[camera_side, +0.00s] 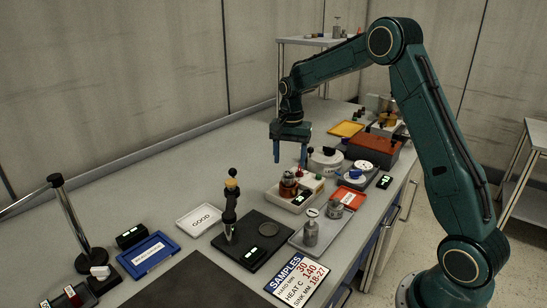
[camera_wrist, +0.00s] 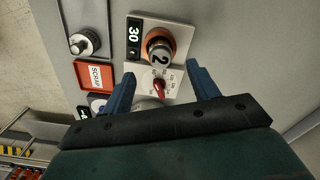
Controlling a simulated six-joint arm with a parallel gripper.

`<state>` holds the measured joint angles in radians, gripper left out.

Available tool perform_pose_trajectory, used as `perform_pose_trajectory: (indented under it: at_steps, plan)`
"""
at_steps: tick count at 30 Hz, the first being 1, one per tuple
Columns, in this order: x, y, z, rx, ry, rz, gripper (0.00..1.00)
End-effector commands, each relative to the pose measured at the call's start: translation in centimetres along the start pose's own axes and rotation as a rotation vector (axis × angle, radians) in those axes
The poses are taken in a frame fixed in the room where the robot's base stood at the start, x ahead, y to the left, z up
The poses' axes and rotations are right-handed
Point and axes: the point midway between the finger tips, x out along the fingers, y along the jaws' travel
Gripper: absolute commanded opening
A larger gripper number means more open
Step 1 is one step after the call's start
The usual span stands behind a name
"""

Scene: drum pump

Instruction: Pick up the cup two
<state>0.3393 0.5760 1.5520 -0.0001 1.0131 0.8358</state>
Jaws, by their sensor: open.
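The cup marked 2 (camera_wrist: 160,54) shows its dark top with a white numeral in the wrist view. It sits in an orange ring on a pale unit with a display reading 30 (camera_wrist: 134,32) and a red pointer knob (camera_wrist: 158,86). In the side view an amber and dark cup (camera_side: 288,184) stands on the matching pale unit (camera_side: 302,206). My gripper (camera_side: 290,159) is open and empty, above and apart from the cup. In the wrist view its blue fingers (camera_wrist: 160,84) straddle the knob area, with the cup just beyond the fingertips.
A red SCRAP tray (camera_wrist: 95,75) lies beside the unit. A grey tray (camera_side: 318,240) holds metal cylinders. A white GOOD tray (camera_side: 199,218) and a black stand (camera_side: 231,215) are to the left. The back left bench is clear.

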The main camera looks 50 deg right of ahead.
Motion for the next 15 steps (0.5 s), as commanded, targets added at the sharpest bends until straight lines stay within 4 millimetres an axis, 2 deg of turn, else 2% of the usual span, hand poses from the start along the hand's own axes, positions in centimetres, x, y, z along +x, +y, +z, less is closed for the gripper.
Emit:
perform_pose_trajectory:
  at_steps: [12, 15]
  plan:
    - [4.2, -0.1, 0.3, 0.000, -0.002, 0.002, 0.60]
    - [4.8, -0.1, 0.2, 0.000, -0.001, 0.001, 0.60]
